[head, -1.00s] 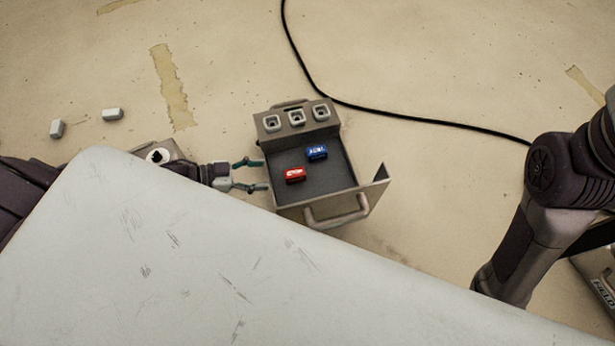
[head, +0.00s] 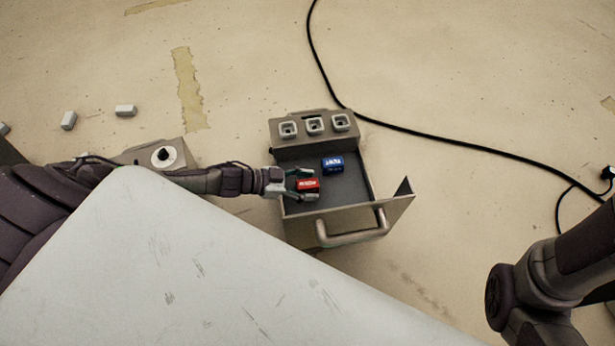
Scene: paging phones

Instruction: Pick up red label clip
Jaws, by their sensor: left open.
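The red label clip (head: 308,185) lies in the grey tray (head: 380,190), near its left side. A blue label clip (head: 332,164) lies in the same tray, behind and to the right of the red one. My left gripper (head: 304,184) reaches in over the tray's left edge. Its fingers are open, one on the far side and one on the near side of the red clip. I cannot tell whether they touch it. My right arm shows at the lower right, but its gripper is out of view.
The tray has a row of square sockets (head: 314,125) at the back and a handle (head: 352,232) in front. A box with a round knob (head: 163,157) stands behind my left arm. Small grey blocks (head: 125,111) lie at the left. A black cable (head: 430,136) crosses the surface.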

